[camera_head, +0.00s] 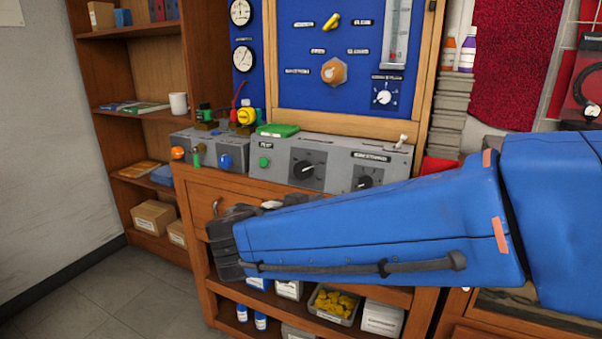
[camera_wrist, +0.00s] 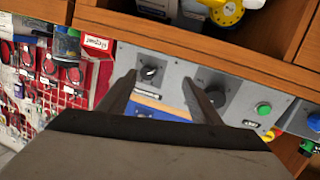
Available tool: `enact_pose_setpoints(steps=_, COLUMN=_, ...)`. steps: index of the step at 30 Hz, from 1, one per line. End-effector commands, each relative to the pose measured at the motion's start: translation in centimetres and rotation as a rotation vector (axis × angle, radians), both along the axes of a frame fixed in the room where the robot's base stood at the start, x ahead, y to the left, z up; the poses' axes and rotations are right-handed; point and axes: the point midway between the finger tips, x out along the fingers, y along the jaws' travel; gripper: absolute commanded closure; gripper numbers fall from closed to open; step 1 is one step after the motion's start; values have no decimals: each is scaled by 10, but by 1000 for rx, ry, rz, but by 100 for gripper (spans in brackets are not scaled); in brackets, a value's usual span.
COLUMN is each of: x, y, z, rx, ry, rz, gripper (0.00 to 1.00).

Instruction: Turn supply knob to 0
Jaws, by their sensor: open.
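Two black rotary knobs sit on the grey sloped control panel (camera_head: 335,155). The left one (camera_head: 304,170) has a dark square plate, and the right one (camera_head: 365,181) is partly behind my arm. The labels are too small to read, so I cannot tell which is the supply knob. In the wrist view, which shows the panel turned around, my gripper (camera_wrist: 158,80) is open and empty. The smaller knob (camera_wrist: 149,73) shows between its fingertips, apart from them. The larger knob (camera_wrist: 215,96) lies beside the right finger. My gripper is hidden in the head view.
A green button (camera_head: 264,162) is on the same panel. A blue board (camera_head: 310,50) with a yellow lever (camera_head: 331,21), an orange knob (camera_head: 334,71) and a dial (camera_head: 384,96) stands behind. Grey boxes with coloured knobs (camera_head: 226,162) are left. Shelves lie below.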

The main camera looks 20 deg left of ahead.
Motion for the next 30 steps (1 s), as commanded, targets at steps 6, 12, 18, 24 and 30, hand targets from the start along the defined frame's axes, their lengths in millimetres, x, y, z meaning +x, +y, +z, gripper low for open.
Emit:
enact_pose_setpoints(steps=6, x=-46, y=93, z=10, rx=110, ry=-168, rz=131, gripper=41)
enact_pose_setpoints(steps=12, x=-64, y=123, z=15, rx=163, ry=-227, rz=178, gripper=41)
enact_pose_setpoints(steps=18, x=-48, y=122, z=15, rx=166, ry=-231, rz=178, gripper=41)
enact_pose_setpoints(steps=24, x=-14, y=118, z=15, rx=165, ry=-230, rz=177, gripper=41)
enact_pose_setpoints(steps=30, x=22, y=115, z=15, rx=165, ry=-229, rz=178, gripper=41)
